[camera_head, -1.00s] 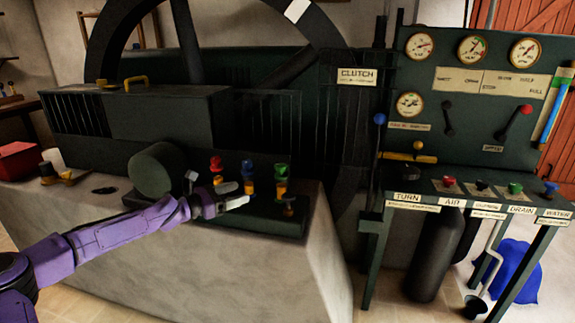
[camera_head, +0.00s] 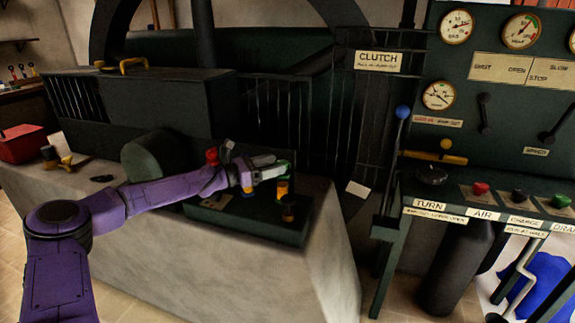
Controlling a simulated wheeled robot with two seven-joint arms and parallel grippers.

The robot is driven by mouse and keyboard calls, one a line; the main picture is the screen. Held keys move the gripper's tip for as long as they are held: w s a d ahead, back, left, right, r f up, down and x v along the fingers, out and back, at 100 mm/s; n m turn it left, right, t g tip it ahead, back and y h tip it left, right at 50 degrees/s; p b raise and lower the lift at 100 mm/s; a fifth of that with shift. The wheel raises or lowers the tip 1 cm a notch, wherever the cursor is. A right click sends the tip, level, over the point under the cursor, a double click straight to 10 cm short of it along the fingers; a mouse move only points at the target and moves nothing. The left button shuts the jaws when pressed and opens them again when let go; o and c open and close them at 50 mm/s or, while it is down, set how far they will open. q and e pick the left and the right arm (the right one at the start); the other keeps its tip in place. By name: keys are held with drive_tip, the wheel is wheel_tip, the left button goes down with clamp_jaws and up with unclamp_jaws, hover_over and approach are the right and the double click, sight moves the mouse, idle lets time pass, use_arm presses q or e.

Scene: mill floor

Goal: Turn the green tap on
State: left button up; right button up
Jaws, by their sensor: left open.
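The green tap (camera_head: 289,168), with a yellow body below its green top, stands on the dark manifold block on the pale plinth. My left gripper (camera_head: 272,167) is open, its fingertips right at the green top and partly covering it. I cannot tell whether they touch it. A red tap (camera_head: 212,156) stands to the left, partly behind my arm. Part of the blue tap (camera_head: 247,190) shows under the gripper; its top is hidden. My right gripper is not in view.
A short dark-and-orange fitting (camera_head: 288,207) stands in front of the green tap. A dark drum (camera_head: 155,158) lies left of the taps. A barred guard (camera_head: 372,120) rises behind, and a gauge panel (camera_head: 480,85) with its table stands at the right.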

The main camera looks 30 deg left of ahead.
sight(287, 163)
use_arm(q)
drive_tip(key=x, duration=0.5)
drive_tip(key=shift+w+f, duration=0.15)
drive_tip(key=shift+f, duration=0.05)
drive_tip(key=shift+w+d+r, duration=0.1)
drive_tip(key=shift+w+r, duration=0.05)
drive_tip(key=shift+w, duration=0.05)
